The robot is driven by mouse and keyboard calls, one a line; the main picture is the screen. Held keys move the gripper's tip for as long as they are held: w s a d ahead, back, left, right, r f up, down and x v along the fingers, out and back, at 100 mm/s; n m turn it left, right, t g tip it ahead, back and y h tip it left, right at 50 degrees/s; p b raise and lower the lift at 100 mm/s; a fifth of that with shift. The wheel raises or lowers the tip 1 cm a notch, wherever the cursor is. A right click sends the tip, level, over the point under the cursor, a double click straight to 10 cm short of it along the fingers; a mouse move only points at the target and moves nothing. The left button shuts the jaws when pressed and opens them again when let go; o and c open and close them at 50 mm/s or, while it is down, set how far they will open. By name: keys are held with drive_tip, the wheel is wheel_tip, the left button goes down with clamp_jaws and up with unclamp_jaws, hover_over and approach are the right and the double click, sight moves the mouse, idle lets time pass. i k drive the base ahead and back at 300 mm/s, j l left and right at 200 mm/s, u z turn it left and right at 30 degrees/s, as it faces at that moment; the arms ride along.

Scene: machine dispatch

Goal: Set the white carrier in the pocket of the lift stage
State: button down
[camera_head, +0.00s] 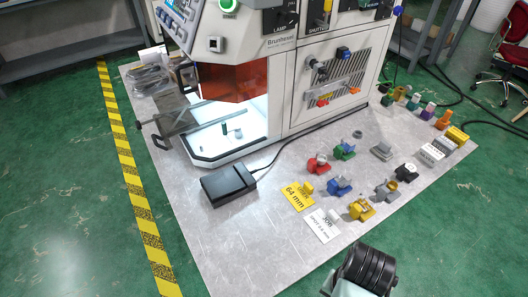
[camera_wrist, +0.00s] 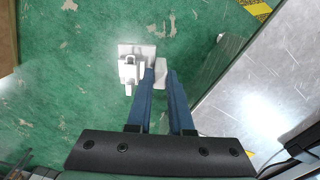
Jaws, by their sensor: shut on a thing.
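My gripper (camera_wrist: 163,72) shows in the wrist view as two blue fingers, close together at their tips. They are shut on the white carrier (camera_wrist: 128,68), a small white block-like piece with a flat plate, which shows at and left of the fingertips. The carrier is over the green floor, apart from the table. Part of its grip is hidden by the fingers. In the head view only a dark wrist part of my arm shows at the bottom, and neither gripper nor carrier is seen. In the lit machine bay small pieces stand (camera_head: 225,127); I cannot tell whether they are the lift stage.
The grey table (camera_head: 240,240) has a white machine (camera_head: 310,85) with an open, lit bay and orange window. A black box (camera_head: 228,184) lies in front of it. Several coloured holders, a yellow "64 mm" card (camera_head: 297,196) and a white card (camera_head: 322,226) occupy the right side. The front left is clear.

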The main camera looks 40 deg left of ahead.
sight(167, 101)
drive_tip(key=j+z, duration=0.1)
drive_tip(key=z, duration=0.35)
drive_tip(key=k+j+z, duration=0.1)
drive_tip(key=z, duration=0.4)
drive_tip(key=j+z, duration=0.1)
drive_tip(key=z, duration=0.35)
drive_tip(key=k+j+z, duration=0.2)
drive_tip(key=z, duration=0.2)
drive_tip(key=k+j+z, duration=0.1)
drive_tip(key=k+z, duration=0.65)
drive_tip(key=k+u, duration=0.35)
drive_tip(key=u, duration=0.15)
drive_tip(key=k+j+u, duration=0.25)
drive_tip(key=u, duration=0.2)
